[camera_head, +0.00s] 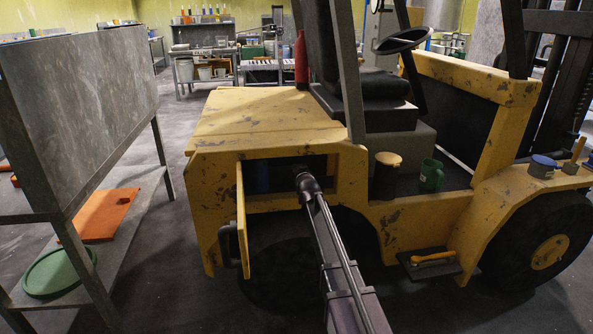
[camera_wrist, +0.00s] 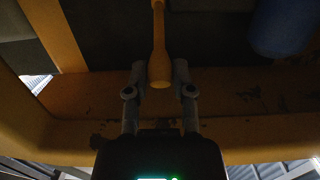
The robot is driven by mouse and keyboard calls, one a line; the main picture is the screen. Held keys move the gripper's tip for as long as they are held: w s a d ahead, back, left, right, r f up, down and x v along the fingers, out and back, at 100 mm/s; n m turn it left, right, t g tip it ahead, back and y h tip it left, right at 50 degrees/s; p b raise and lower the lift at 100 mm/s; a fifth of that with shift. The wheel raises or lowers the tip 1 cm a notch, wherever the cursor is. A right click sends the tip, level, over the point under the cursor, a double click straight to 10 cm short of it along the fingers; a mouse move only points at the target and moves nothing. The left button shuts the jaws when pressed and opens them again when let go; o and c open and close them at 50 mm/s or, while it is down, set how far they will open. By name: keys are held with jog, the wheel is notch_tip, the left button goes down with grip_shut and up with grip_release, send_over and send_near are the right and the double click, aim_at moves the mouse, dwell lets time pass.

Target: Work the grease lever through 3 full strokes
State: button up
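The grease lever (camera_wrist: 159,62) is a yellow-orange bar with a wider rounded end. In the wrist view it hangs down from the top edge, in the middle. My gripper (camera_wrist: 159,82) has its two grey fingers apart, one on each side of the lever's lower end. A narrow dark gap shows on each side, and I cannot tell whether the fingers touch it. In the head view my gripper is hidden inside the dark side compartment (camera_head: 262,176) of the yellow forklift (camera_head: 262,105). The lever is not visible there.
A narrow yellow door (camera_head: 241,220) stands open left of my arm. A blue cylinder (camera_wrist: 283,24) is right of the lever in the compartment. A grey workbench (camera_head: 92,95) stands at left. A green mug (camera_head: 431,174) and brown-lidded jar (camera_head: 386,178) sit on the forklift.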

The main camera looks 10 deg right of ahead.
jog(key=shift+f, duration=0.15)
jog(key=shift+s+f+b, duration=0.3)
jog(key=shift+f+b, duration=0.6)
jog(key=shift+b, duration=0.05)
jog(key=shift+s+f+b, duration=0.3)
jog(key=shift+f+b, duration=0.55)
jog(key=shift+b, duration=0.05)
jog(key=shift+f, duration=0.1)
notch_tip(320, 180, down, 3)
jog(key=b, duration=0.3)
jog(key=shift+w, duration=0.1)
notch_tip(320, 180, up, 4)
jog(key=p, duration=0.4)
jog(key=shift+w, duration=0.1)
